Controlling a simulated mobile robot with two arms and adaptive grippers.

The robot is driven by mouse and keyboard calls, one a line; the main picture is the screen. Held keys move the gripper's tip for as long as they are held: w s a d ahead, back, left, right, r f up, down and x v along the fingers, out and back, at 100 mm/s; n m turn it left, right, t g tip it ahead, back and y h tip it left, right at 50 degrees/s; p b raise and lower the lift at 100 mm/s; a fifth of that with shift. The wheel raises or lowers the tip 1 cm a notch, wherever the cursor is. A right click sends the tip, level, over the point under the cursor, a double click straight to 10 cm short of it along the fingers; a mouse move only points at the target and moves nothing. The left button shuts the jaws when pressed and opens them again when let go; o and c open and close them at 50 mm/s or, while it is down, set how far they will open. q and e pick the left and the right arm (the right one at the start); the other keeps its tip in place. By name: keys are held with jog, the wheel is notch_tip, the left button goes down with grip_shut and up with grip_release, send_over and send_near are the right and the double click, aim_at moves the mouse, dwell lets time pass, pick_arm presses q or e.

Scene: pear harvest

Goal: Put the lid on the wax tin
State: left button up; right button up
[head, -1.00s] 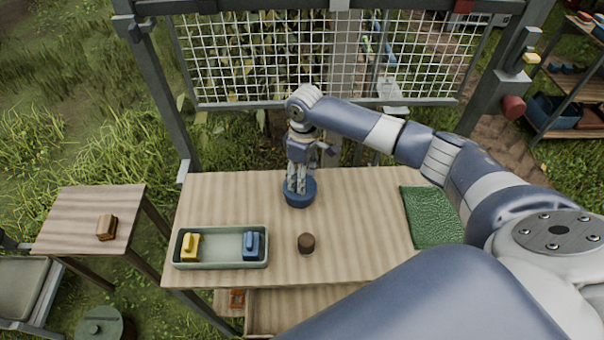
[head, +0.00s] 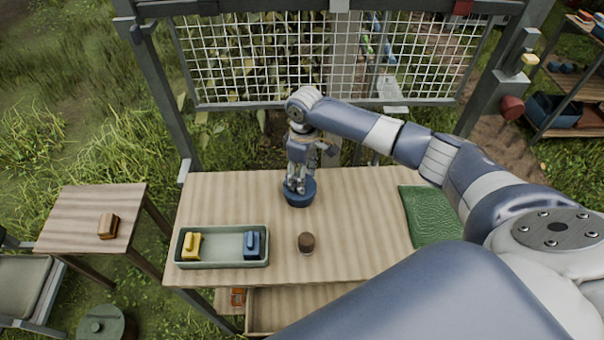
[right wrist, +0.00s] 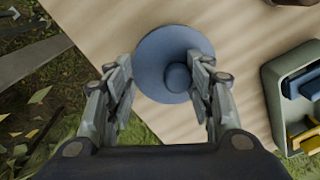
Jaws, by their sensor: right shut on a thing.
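A blue round lid with a raised knob (right wrist: 178,78) shows between the fingers in the right wrist view. In the head view the blue round piece (head: 299,197) stands on the table near its back edge, with a low blue side wall. I cannot tell where the lid ends and whether a tin is under it. My right gripper (head: 297,184) points down from above and is shut on the lid; it also shows in the right wrist view (right wrist: 165,85). Exactly where the fingertips touch is unclear. My left gripper is out of view.
A grey-green tray (head: 223,264) with a yellow and a blue block stands at front left on the wooden table (head: 360,215). A small dark brown round thing (head: 306,241) stands near the front. A green mat (head: 430,215) lies right. A wire mesh rises behind.

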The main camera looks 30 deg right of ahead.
jog(key=shift+f+b, duration=0.3)
jog(key=shift+f, duration=0.3)
jog(key=o, duration=0.6)
jog(key=shift+c, duration=0.2)
notch_tip(320, 180, up, 11)
jog(key=p, duration=0.9)
jog(key=shift+w+d, duration=0.15)
jog(key=shift+d, duration=0.1)
